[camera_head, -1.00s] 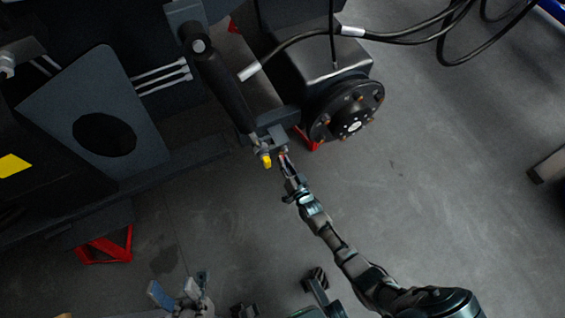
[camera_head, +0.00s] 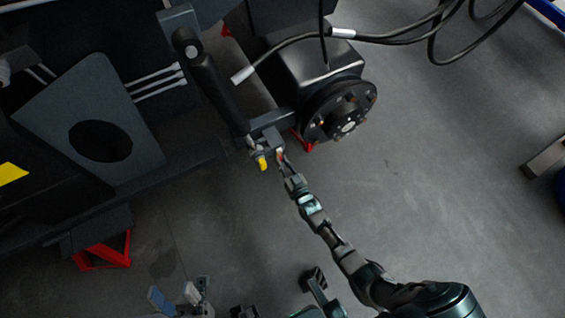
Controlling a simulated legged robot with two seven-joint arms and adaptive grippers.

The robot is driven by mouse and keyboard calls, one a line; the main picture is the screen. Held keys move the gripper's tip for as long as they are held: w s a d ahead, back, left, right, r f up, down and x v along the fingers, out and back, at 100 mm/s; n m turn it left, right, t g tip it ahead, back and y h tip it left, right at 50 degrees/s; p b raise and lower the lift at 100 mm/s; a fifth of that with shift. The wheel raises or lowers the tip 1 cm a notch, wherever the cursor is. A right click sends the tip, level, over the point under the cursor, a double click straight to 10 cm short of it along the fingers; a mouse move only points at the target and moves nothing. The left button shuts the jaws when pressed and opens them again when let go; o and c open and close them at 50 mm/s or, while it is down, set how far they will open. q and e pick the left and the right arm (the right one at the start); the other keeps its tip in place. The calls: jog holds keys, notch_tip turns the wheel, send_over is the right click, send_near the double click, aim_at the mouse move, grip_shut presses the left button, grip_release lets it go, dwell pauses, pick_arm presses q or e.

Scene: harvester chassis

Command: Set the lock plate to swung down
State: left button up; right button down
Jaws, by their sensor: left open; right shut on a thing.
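The lock plate (camera_head: 269,139) appears to be the small grey piece at the lower end of a thick dark cylinder (camera_head: 213,85). A yellow-tipped part (camera_head: 262,162) hangs beside it. My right gripper (camera_head: 281,157) reaches up from the lower right and is shut at the plate's lower edge. Its fingers are small and dark here, and they partly hide what they hold. My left gripper (camera_head: 178,297) appears to be at the bottom edge, open and well away from the plate, with its arm out of view.
A black wheel hub (camera_head: 340,110) stands just right of the plate. A dark chassis plate with a round hole (camera_head: 88,120) is at left. Red stands (camera_head: 104,252) sit below. Black cables (camera_head: 400,38) loop at upper right.

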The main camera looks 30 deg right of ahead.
jog(key=c, duration=1.2)
grip_release()
jog(key=shift+o, duration=0.2)
jog(key=s, duration=1.2)
jog(key=shift+d, duration=0.25)
jog(key=shift+f, duration=0.1)
